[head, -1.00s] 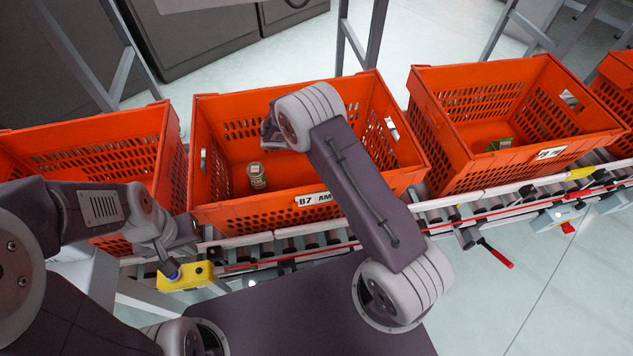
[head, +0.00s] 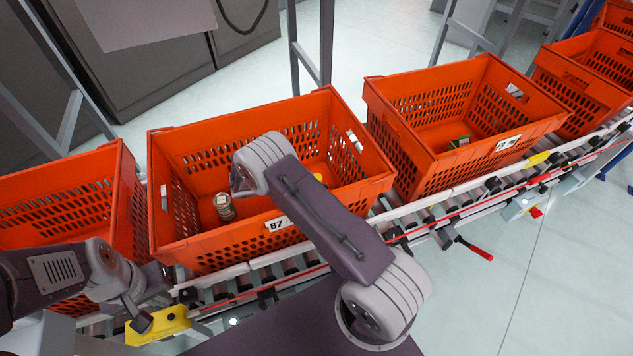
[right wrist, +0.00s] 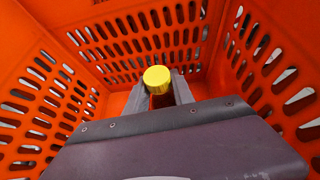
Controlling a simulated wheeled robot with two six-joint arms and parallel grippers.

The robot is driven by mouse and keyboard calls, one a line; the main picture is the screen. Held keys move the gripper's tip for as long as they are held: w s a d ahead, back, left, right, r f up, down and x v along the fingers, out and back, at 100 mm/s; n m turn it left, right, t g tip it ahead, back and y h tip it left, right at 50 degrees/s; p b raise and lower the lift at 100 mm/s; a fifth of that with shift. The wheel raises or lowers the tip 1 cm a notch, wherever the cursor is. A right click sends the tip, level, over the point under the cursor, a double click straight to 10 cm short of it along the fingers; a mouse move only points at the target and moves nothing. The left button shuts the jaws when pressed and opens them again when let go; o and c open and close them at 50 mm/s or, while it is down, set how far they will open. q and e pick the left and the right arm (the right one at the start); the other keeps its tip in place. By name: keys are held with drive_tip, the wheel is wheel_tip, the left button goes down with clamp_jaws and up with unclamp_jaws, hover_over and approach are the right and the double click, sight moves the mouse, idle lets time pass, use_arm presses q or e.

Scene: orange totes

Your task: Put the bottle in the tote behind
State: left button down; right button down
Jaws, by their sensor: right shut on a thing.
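The bottle with a yellow cap (right wrist: 157,79) is between the fingers of my right gripper (right wrist: 160,97) in the right wrist view. The gripper is shut on it, inside an orange tote. In the head view only a bit of the yellow cap (head: 319,177) shows past my right arm, within the middle orange tote (head: 205,257); the right gripper itself is hidden there. My left gripper (head: 141,322) is low at the left, in front of the conveyor and outside the totes; its jaws are too small to judge.
A jar or can (head: 224,206) stands in the middle tote. A left tote (head: 60,190) and further totes at the right (head: 580,85) share the roller conveyor (head: 420,212). A red-handled lever (head: 475,249) juts out in front.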

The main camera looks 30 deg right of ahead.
drive_tip(key=c, duration=1.1)
unclamp_jaws()
drive_tip(key=shift+f, duration=0.1)
drive_tip(key=p+v, duration=0.1)
drive_tip(key=v, duration=1.1)
drive_tip(key=shift+p, duration=0.4)
